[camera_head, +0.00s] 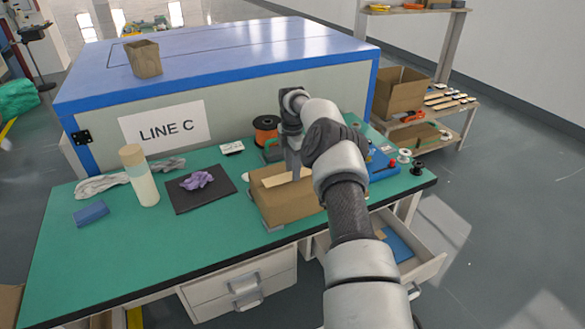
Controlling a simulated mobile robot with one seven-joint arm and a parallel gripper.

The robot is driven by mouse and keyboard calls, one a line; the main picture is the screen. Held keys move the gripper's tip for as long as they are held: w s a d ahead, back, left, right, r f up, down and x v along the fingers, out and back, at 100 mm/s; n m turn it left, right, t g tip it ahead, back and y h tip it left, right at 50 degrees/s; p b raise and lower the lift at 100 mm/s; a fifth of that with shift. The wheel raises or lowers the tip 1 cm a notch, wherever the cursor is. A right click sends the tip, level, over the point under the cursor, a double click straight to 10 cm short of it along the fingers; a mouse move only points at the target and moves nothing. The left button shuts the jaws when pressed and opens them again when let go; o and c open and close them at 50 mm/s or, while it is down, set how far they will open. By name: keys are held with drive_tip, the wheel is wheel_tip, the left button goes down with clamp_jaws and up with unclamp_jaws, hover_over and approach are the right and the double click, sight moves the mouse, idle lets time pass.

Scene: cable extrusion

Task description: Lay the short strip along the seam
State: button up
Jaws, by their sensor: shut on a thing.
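A brown cardboard box (285,205) stands at the front edge of the green bench. A short pale strip (272,180) shows at its top, running roughly left to right. My gripper (295,174) reaches down over the box top, its fingers at the strip. The gripper is shut on the strip. I cannot tell whether the strip touches the box. The seam is not clearly visible; my gripper and arm cover part of the box top and its right side.
On the green bench (95,245), a bottle (140,178), a dark mat (190,198) with a purple cloth (197,180) and a blue block (91,214) lie left. An orange spool (266,128) stands behind the box. A drawer (425,262) is open at front right.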

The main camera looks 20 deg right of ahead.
drive_tip(key=shift+f, duration=0.3)
drive_tip(key=o, duration=0.9)
drive_tip(key=shift+r, duration=0.1)
wheel_tip(320, 180, up, 17)
drive_tip(key=p, duration=0.3)
drive_tip(key=shift+r+p, duration=0.15)
drive_tip(key=shift+p, duration=0.25)
